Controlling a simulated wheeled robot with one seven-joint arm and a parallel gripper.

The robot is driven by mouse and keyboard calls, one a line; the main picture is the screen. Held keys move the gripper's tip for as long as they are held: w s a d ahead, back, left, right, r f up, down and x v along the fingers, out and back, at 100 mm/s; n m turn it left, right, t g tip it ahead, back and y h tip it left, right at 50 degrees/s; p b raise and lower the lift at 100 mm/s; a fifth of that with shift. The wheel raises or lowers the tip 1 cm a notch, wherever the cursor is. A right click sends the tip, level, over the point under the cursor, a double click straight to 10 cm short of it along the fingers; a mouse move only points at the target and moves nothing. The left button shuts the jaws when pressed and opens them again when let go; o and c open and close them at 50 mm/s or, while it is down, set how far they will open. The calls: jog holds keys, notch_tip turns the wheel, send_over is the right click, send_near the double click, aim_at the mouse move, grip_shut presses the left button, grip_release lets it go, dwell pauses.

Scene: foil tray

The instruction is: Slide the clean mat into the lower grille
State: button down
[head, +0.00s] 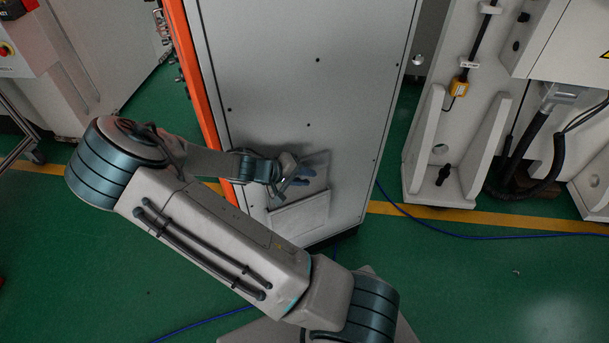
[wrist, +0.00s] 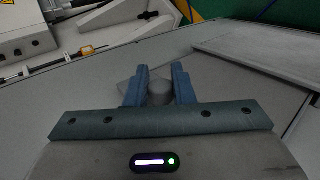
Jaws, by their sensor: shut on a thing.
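My gripper (head: 298,176) is at the lower part of a tall grey cabinet (head: 310,90). Just below the gripper in the head view is a raised rectangular panel (head: 301,214), likely the lower grille; a raised panel also shows at the right of the wrist view (wrist: 262,52).
An orange edge (head: 196,75) runs down the cabinet's left side. A pale machine bracket (head: 452,160) stands to the right, with black cables (head: 530,165) beyond. A blue cable (head: 470,234) lies on the green floor. The floor in front right is clear.

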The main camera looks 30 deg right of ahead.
jog(key=shift+f+b, duration=4.9)
jog(key=shift+f, duration=1.9)
jog(key=c, duration=1.2)
grip_release()
jog(key=shift+o, duration=0.2)
jog(key=shift+a+r, duration=0.1)
notch_tip(320, 180, up, 8)
jog(key=p, duration=0.3)
send_over(268, 202)
jog(key=s+a, duration=0.1)
jog(key=s, duration=0.3)
jog(key=shift+s, duration=0.15)
